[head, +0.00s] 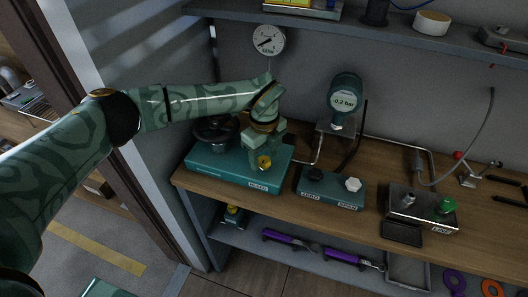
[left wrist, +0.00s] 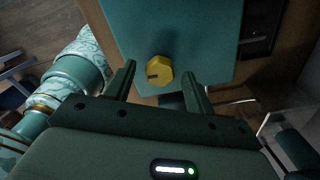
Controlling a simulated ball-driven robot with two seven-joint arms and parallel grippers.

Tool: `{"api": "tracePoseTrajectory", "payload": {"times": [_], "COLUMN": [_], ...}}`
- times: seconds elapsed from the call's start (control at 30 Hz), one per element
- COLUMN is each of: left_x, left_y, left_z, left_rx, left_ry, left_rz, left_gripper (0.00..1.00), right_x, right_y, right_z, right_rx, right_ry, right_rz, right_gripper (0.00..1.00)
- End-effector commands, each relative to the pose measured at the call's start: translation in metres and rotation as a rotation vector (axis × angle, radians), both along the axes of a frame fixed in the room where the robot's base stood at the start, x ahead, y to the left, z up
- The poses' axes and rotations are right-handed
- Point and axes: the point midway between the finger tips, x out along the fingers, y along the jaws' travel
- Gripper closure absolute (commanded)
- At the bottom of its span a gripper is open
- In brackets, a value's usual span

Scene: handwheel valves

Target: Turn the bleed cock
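The bleed cock looks to be the yellow knob (head: 264,162) on the teal box (head: 215,172) at the left of the workbench; the small label by it is hard to read. The knob also shows in the left wrist view (left wrist: 159,72), with a dark mark on its face. My left gripper (head: 265,155) is over the box, pointing down at the knob. In the left wrist view my left gripper (left wrist: 160,76) is open, one finger to each side of the knob, with gaps on both sides. Its height above the knob is hard to judge. My right gripper is out of view.
To the right are a smaller teal box (head: 330,192) with black and white knobs, a gauge reading -0.2 bar (head: 344,98), and a metal box with a green knob (head: 446,206). A dial (head: 268,40) hangs behind.

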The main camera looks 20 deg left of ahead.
Motion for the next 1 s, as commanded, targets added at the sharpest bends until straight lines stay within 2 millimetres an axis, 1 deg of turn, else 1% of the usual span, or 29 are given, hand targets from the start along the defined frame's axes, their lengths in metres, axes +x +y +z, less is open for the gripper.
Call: {"api": "tracePoseTrajectory", "payload": {"times": [0.17,0.27,0.6,0.7,1.0], "left_x": [0.000,0.000,0.000,0.000,0.000], "left_y": [0.000,0.000,0.000,0.000,0.000], "left_z": [0.002,0.010,0.053,0.062,0.061], "left_rx": [0.000,0.000,-0.001,-0.001,0.000], "left_ry": [-0.001,-0.002,-0.003,-0.003,-0.001], "left_rz": [-0.001,-0.002,-0.002,-0.002,-0.002], "left_gripper": [0.46,0.46,0.46,0.46,0.46], "right_x": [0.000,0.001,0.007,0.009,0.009], "right_y": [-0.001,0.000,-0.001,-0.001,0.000], "right_z": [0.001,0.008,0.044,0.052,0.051], "right_rx": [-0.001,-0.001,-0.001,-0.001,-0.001], "right_ry": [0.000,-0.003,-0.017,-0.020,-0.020], "right_rz": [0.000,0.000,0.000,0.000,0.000], "right_gripper": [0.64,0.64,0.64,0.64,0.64]}}
